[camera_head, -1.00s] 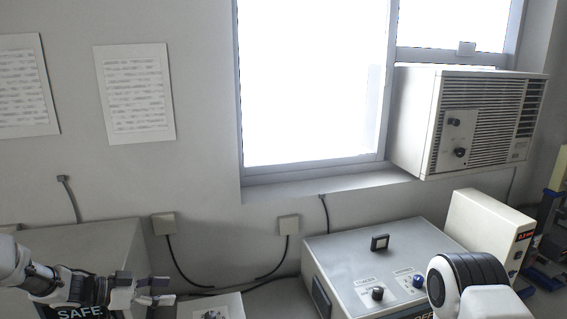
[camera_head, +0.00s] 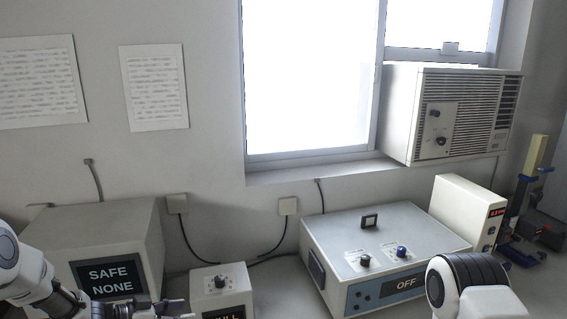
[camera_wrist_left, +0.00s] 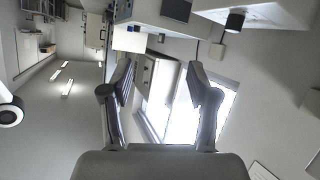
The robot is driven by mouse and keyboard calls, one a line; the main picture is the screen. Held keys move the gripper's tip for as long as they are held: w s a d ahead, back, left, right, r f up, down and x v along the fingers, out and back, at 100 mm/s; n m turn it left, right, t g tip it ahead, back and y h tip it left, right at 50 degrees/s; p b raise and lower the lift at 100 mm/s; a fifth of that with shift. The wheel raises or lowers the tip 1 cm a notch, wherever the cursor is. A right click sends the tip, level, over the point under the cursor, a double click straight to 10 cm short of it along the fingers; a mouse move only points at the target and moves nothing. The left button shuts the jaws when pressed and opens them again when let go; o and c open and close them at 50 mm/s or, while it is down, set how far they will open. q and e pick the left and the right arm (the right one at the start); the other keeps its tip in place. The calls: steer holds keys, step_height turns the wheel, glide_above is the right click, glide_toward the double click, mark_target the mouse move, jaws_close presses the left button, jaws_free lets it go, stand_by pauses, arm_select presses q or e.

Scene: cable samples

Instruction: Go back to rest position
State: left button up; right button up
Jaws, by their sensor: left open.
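My left gripper (camera_head: 180,309) is low at the left in the head view, partly cut off by the bottom edge. It is in front of the small white box with a dark knob (camera_head: 220,292). In the left wrist view its two dark fingers (camera_wrist_left: 160,80) stand wide apart with nothing between them. A rounded black and white part of my right arm (camera_head: 470,285) shows at the lower right, but my right gripper is out of view.
A grey box reading SAFE NONE (camera_head: 110,220) stands at the left. A wide console reading OFF (camera_head: 430,240) is at the middle right, beside a white unit with a red display (camera_head: 463,212). An air conditioner (camera_head: 400,110) sits by the window. Blue-black equipment (camera_head: 530,195) stands far right.

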arm_select(q)
steer(key=s+d+f+n+g+y, duration=0.1)
steer(key=s+d+f+n+y, duration=0.15)
steer(key=s+f, duration=0.45)
steer(key=s+d+f+n+y, duration=0.2)
steer(key=s+f+n+y, duration=0.15)
steer(key=s+f, duration=0.35)
steer(key=s+a+f+n+g+y, duration=0.2)
steer(key=s+g, duration=0.1)
steer(key=s, duration=0.8)
steer(key=s+a+f+n+g+y, duration=0.1)
steer(key=s+a+f+g+y, duration=0.15)
steer(key=s, duration=0.95)
step_height(320, 180, down, 12)
steer(key=s+g+b, duration=0.1)
steer(key=b, duration=1)
steer(key=shift+s+r, duration=0.25)
